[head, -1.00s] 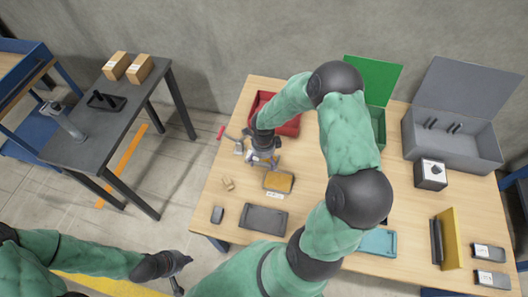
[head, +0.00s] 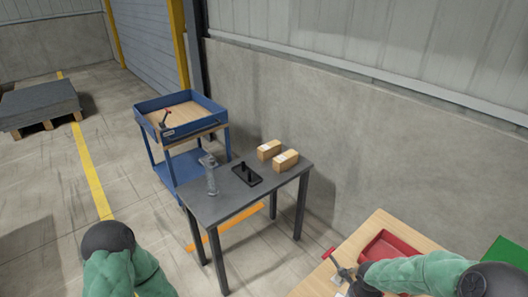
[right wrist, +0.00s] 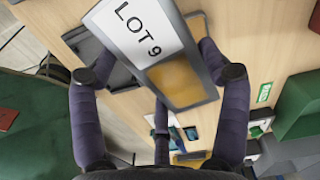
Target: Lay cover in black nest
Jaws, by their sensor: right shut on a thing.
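In the right wrist view, my right gripper (right wrist: 160,78) is shut on a grey-framed rectangular part (right wrist: 200,98) with an ochre panel and a white "LOT 9" label. I cannot tell for sure whether this is the cover. A dark grey tray-like piece (right wrist: 118,72) shows partly behind it; I cannot tell if it is the black nest.
A dark side table (head: 235,208) holds a black base with two posts (head: 247,174), a grey upright tool (head: 210,176) and two cardboard boxes (head: 286,160). A blue cart (head: 180,130) stands behind. The wooden worktable (head: 375,228) with a red bin (head: 395,248) is at the lower right.

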